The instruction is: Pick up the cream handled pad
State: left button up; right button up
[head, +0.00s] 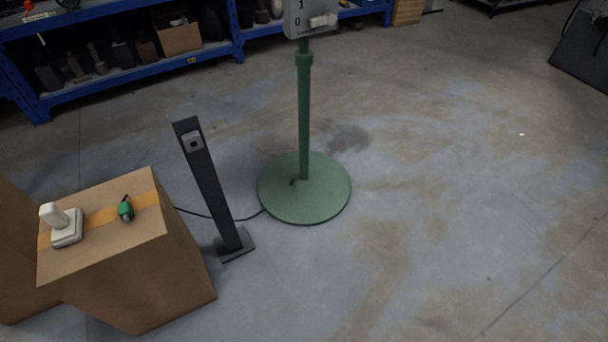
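The cream handled pad (68,230) sits on top of a cardboard box (110,252) at the left of the head view. Its flat square base rests on the box top, and its pale handle (53,214) sticks up at the far left corner. Neither of my grippers shows in the head view, so nothing of mine is seen near the pad.
A small green and black object (126,209) lies on orange tape right of the pad. A dark post (211,190) and a green stand (305,190) stand right of the box, with a cable between. Blue shelving (140,82) is behind.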

aim_at(66, 225)
jog(key=u, duration=1.7)
jog(key=i+z, duration=0.1)
